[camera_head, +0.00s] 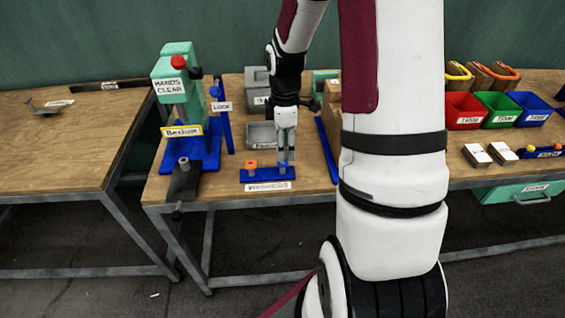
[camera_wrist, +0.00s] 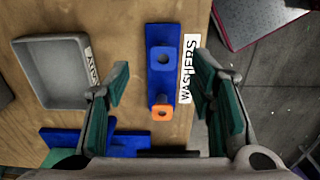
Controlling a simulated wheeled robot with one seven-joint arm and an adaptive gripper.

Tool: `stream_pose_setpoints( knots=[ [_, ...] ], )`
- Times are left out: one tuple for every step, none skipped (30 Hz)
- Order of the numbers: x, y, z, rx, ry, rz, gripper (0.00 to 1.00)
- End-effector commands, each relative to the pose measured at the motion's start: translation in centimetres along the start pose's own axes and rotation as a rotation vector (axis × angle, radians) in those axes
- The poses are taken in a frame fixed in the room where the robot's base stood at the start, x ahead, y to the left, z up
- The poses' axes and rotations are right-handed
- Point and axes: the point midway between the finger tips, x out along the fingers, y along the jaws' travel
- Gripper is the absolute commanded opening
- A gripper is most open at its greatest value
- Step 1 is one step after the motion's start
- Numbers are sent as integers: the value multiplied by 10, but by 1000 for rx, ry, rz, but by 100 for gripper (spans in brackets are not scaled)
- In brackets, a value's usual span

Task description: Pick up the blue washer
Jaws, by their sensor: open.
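No contact is visible. In the head view my gripper (camera_head: 286,161) points down over the holder's right end and largely hides the blue washer.
A green and blue press (camera_head: 178,95) stands left of the holder. A grey tray (camera_head: 262,135) lies behind it, and a blue bar (camera_head: 327,150) is to the right. The table's front edge is close to the holder. Coloured bins (camera_head: 497,110) stand far right.

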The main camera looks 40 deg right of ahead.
Motion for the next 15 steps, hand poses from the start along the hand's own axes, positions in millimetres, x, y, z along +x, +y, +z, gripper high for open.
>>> stream_pose_setpoints(
  knots=[
    [8,-3,0,-2,-1,-6,50],
    [13,-4,-1,-2,-1,-7,50],
    [19,-5,-1,-2,-1,-6,50],
    [24,-6,-1,-2,-1,-6,50],
    [28,-6,-1,-1,-1,-6,50],
    [32,-5,-1,-1,-1,-4,50],
    [36,-5,-1,0,-1,-4,50],
    [38,-5,-1,0,-1,-4,50],
    [40,-5,-1,0,-1,-3,50],
    [42,-4,-1,-1,-1,-2,50],
    [42,-4,-1,-1,0,-1,50],
    [43,-4,-1,0,0,-1,50],
    [43,-4,-1,0,0,-1,50],
    [43,-4,-1,0,0,-1,50],
    [43,-4,-1,0,0,-1,50]
  ],
)
